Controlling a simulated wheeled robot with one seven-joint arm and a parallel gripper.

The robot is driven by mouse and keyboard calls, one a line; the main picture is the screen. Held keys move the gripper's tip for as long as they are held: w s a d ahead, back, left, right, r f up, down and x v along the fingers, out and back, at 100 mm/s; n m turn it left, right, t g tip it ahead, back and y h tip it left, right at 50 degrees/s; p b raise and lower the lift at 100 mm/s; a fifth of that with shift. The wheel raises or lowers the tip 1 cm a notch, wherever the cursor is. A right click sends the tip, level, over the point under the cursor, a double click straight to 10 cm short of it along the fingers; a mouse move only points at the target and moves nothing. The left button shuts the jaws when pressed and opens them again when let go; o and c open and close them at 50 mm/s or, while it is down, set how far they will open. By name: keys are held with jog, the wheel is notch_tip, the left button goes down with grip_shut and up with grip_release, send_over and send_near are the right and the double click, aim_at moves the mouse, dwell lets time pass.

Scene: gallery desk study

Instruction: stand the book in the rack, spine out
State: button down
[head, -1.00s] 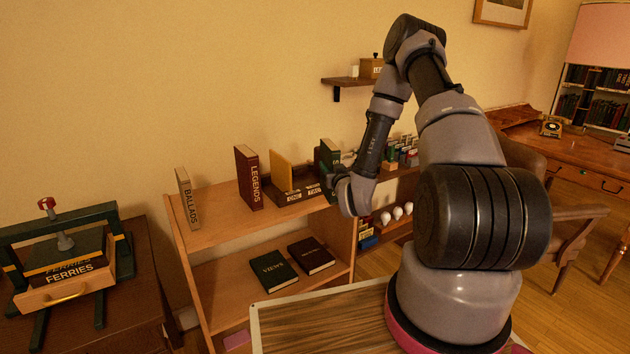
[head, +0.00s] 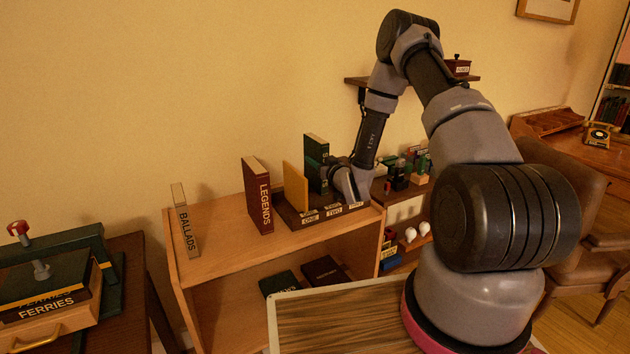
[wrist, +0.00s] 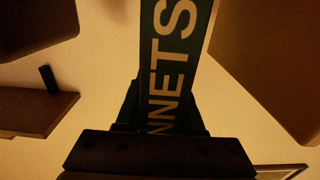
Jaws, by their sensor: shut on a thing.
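My gripper (head: 334,176) is shut on a dark green book (head: 316,158), held upright at the rack. In the wrist view the book's spine (wrist: 175,70) shows pale letters "NNETS", and the rest of the title is out of sight. The dark wooden rack (head: 292,222) stands on the top of the bookcase, with slot labels "ONE" and "TWO" and a third label partly beside my gripper. A yellow upright piece (head: 295,187) stands in the rack, left of the green book. The book's lower end is hidden, so I cannot tell if it rests in a slot.
Left of the rack, a red "LEGENDS" book (head: 257,195) and a pale "BALLADS" book (head: 185,222) stand on the bookcase top (head: 225,240). Two books lie on the shelf below. A small wall shelf (head: 368,82) hangs behind my arm. A press with a "FERRIES" book (head: 50,306) is at left.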

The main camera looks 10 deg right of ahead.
jog(key=shift+f, duration=2.7)
jog(key=shift+f, duration=0.15)
jog(key=c, duration=0.5)
grip_release()
jog(key=v, duration=1.2)
jog(key=shift+s, duration=0.1)
